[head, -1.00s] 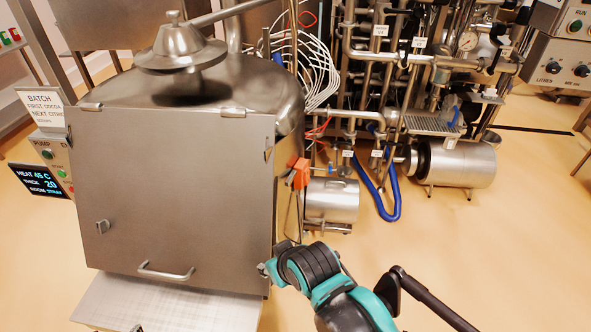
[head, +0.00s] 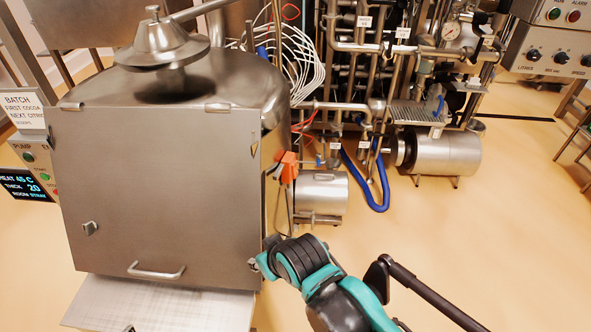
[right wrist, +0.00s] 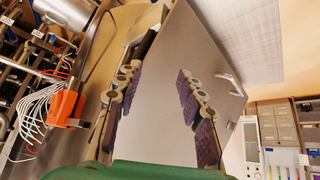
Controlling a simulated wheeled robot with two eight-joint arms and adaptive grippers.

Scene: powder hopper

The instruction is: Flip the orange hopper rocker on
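The orange hopper rocker housing (head: 288,168) is on the right side of the steel hopper (head: 262,90), just behind the edge of its square front panel (head: 155,195). It also shows at the left of the right wrist view (right wrist: 66,107); its switch position is too small to tell. My right gripper (head: 258,263) is by the panel's lower right edge, below the rocker and apart from it. In the right wrist view its padded fingers (right wrist: 160,105) are spread, with the panel showing between and beyond them. My left gripper is out of view.
White cables (head: 297,65) and pipework stand behind the hopper. A steel motor cylinder (head: 320,192) and blue hose (head: 375,190) are right of the rocker. A lit display (head: 25,186) is at far left. The floor at right is open.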

